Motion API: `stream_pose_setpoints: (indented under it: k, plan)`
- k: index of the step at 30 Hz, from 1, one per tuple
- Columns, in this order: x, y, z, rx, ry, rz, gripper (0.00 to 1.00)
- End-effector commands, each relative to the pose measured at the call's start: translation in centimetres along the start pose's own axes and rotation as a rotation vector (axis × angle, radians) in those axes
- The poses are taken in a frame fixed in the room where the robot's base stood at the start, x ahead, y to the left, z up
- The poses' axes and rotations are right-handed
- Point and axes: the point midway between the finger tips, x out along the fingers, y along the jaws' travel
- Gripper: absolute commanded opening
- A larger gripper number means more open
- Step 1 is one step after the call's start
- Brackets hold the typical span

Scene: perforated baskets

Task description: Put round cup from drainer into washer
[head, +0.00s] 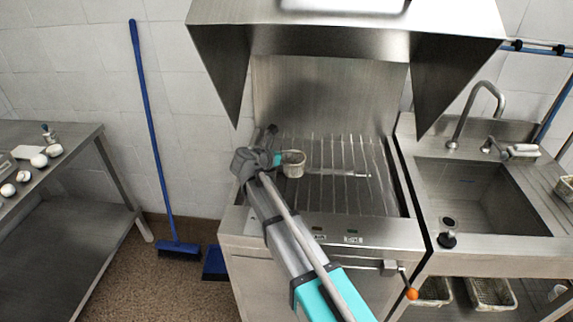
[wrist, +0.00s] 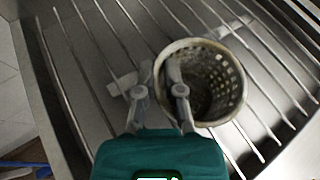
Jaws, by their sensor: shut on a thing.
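The round cup (head: 293,168) is a pale perforated basket, round at the rim. It also shows in the wrist view (wrist: 222,88), where I look down into its empty inside. My gripper (head: 277,160) is shut on the cup's left wall; in the wrist view (wrist: 153,78) one finger is inside the rim and the other outside. The washer (head: 330,225) is the steel machine with its hood raised. The cup is over the left part of its barred rack (head: 345,190). I cannot tell whether its base touches the bars.
The raised hood (head: 345,45) overhangs the rack. A steel sink (head: 480,195) with a tap stands right of the washer, with baskets (head: 490,293) below. A steel table (head: 60,150) holding small white items is at left. A blue broom (head: 150,130) leans on the wall. The rack's right side is clear.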

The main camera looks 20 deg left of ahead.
Motion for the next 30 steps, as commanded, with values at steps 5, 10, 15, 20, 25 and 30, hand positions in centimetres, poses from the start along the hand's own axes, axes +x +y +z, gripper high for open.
stream_pose_setpoints:
  k: [5, 10, 15, 20, 25, 30]
  plan:
    - [0.8, 0.5, -1.7, 0.000, 0.000, 0.000, 0.00]
    - [1.3, 0.6, -2.8, 0.000, 0.000, 0.000, 0.00]
    - [1.4, 0.6, -3.1, 0.000, 0.000, 0.000, 0.00]
    - [1.4, 0.6, -3.0, 0.000, 0.000, 0.001, 0.00]
    - [1.4, 0.6, -3.1, 0.000, 0.000, 0.001, 0.00]
    - [1.4, 0.7, -3.2, 0.000, 0.000, 0.001, 0.24]
